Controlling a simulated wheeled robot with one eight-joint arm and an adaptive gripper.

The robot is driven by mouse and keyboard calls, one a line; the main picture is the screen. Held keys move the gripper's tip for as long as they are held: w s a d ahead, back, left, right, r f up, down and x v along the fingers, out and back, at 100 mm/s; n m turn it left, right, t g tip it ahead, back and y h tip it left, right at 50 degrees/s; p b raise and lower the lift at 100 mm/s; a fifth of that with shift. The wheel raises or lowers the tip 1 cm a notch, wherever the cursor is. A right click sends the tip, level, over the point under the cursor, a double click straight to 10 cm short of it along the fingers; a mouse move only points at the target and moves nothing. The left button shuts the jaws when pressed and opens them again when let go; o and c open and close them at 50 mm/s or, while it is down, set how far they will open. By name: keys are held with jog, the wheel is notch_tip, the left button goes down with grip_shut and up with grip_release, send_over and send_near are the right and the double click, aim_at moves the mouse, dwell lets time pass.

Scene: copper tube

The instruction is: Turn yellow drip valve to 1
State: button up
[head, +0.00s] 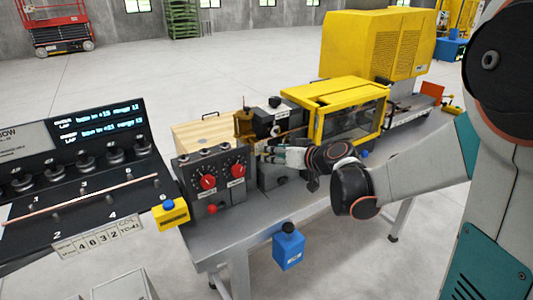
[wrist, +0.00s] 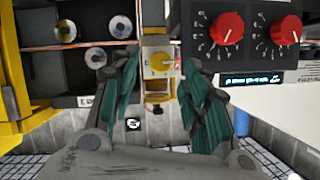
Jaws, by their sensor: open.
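The yellow drip valve (wrist: 160,64) is a round yellow knob on a pale plate with dial marks, near the upper middle of the wrist view. My gripper (wrist: 160,80) is open, with one teal-padded finger on each side of the valve in the picture. The valve shows between the fingertips; I cannot tell whether they touch it. What its pointer reads is too small to tell. In the head view my gripper (head: 275,151) is at the machine, right of the dial panel, and the valve cannot be made out there.
Two red knobs (wrist: 227,28) (wrist: 287,30) sit right of the valve on a dark dial panel (head: 212,172). A yellow-framed machine cover (head: 335,95) stands behind my gripper. A blue box (head: 289,248) hangs at the bench's front edge. A console (head: 75,170) is at left.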

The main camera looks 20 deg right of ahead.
jog(key=x, duration=0.3)
grip_shut()
dwell(0.3)
jog(key=shift+f, duration=0.1)
jog(key=m+y+b, duration=0.1)
jog(key=m+b, duration=0.1)
jog(key=m, duration=0.1)
jog(key=m+y+b, duration=0.4)
jog(key=m, duration=0.1)
jog(key=shift+w+d+f+m+b, duration=0.1)
jog(key=shift+d+f+m+b, duration=0.15)
jog(key=shift+f+m+b, duration=0.1)
dwell(0.3)
jog(key=shift+r, duration=0.1)
